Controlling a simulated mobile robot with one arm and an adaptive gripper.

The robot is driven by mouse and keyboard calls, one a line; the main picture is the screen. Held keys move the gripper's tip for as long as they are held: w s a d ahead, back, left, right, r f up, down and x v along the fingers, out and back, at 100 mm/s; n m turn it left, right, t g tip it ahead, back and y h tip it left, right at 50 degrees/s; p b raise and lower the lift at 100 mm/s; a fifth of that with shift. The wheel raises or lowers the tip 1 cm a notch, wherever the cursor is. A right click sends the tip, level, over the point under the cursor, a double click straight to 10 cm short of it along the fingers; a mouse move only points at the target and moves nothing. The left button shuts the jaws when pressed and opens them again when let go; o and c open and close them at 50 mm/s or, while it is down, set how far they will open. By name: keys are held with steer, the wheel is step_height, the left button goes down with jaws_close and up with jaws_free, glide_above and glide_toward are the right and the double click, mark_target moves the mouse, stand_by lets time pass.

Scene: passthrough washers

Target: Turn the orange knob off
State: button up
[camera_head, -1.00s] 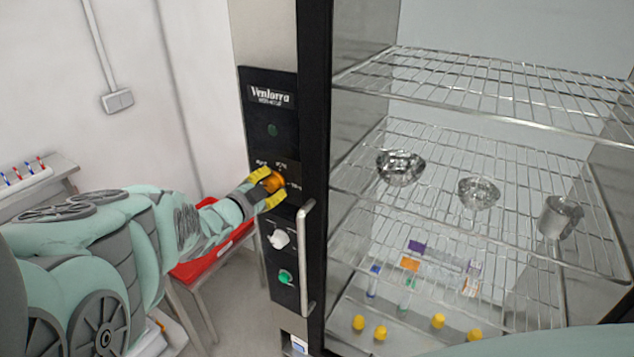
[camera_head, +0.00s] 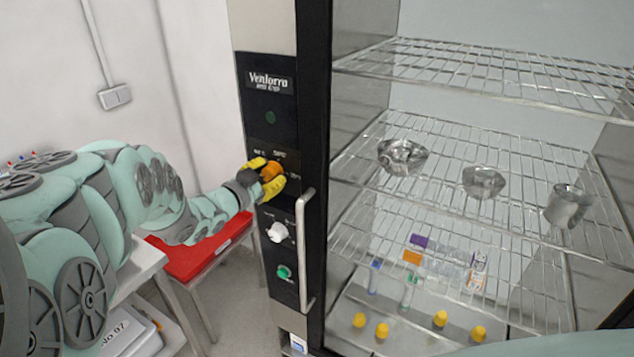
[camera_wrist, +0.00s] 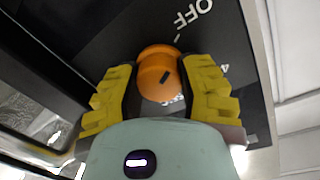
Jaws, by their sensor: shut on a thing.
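The orange knob (camera_head: 272,171) is on the black control panel (camera_head: 268,97) of the tall washer, above a white knob and a green one. My gripper (camera_head: 270,176) has its yellow fingers shut on the orange knob from both sides. In the wrist view, the orange knob (camera_wrist: 159,74) sits between the yellow finger pads of my gripper (camera_wrist: 160,88). A short dark mark shows on the knob. The panel's OFF label is above and to the right of the knob; other lettering is partly hidden by the fingers.
A vertical metal handle (camera_head: 303,253) stands close to the right of the panel. The glass-fronted chamber with wire shelves (camera_head: 470,150) holds metal bowls and labware. A red tray (camera_head: 196,258) lies on a stand beneath my arm.

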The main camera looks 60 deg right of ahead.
mark_target(266, 175)
steer(key=o, duration=1.2)
steer(key=shift+o, duration=0.2)
steer(key=shift+w+a+r, duration=0.1)
steer(key=shift+a, duration=2.2)
steer(key=a, duration=0.7)
steer(key=shift+s+a+r, duration=0.2)
